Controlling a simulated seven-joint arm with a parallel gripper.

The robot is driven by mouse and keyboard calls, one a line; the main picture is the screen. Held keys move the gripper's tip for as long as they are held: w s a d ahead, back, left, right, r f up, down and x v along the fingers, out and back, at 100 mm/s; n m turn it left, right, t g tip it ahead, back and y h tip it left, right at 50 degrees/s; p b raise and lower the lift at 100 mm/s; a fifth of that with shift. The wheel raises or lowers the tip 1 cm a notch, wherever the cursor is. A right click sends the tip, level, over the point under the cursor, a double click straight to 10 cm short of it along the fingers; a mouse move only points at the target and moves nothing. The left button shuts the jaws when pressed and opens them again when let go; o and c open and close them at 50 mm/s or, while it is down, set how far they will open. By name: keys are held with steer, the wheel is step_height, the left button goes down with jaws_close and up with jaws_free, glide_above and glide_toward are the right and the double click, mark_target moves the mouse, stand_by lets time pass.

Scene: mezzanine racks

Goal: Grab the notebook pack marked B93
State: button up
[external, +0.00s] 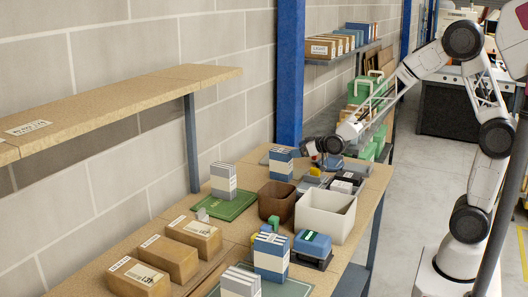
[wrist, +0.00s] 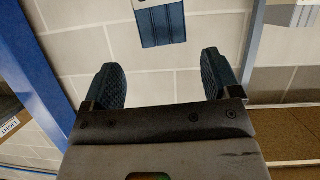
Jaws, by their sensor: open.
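Several upright notebook packs with striped tops stand on the workbench in the external view. A blue one (external: 281,163) is at the far end and another blue one (external: 271,257) at the near end. A grey one (external: 223,181) stands on a green mat, and another grey one (external: 240,283) is at the bottom edge. No B93 marking is legible. My gripper (external: 316,149) is low over the far end of the bench, right of the far blue pack. In the wrist view my gripper (wrist: 166,78) is open and empty, with a blue block (wrist: 160,24), likely a pack, beyond the fingertips, partly cut off.
A brown bin (external: 277,203) and a cream bin (external: 325,215) stand mid-bench. Cardboard boxes (external: 194,234) line the near left. A wooden shelf (external: 120,97) overhangs the left side, and a blue post (external: 289,70) rises behind the bench. Small dark items crowd the bench below my gripper.

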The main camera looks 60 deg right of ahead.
mark_target(284, 151)
steer(key=shift+w, duration=0.1)
steer(key=shift+x, duration=1.2)
steer(key=shift+f, duration=0.1)
steer(key=shift+a+x, duration=0.15)
steer(key=shift+x, duration=1.1)
steer(key=shift+a+x, duration=0.15)
steer(key=shift+x, duration=1.15)
jaws_close()
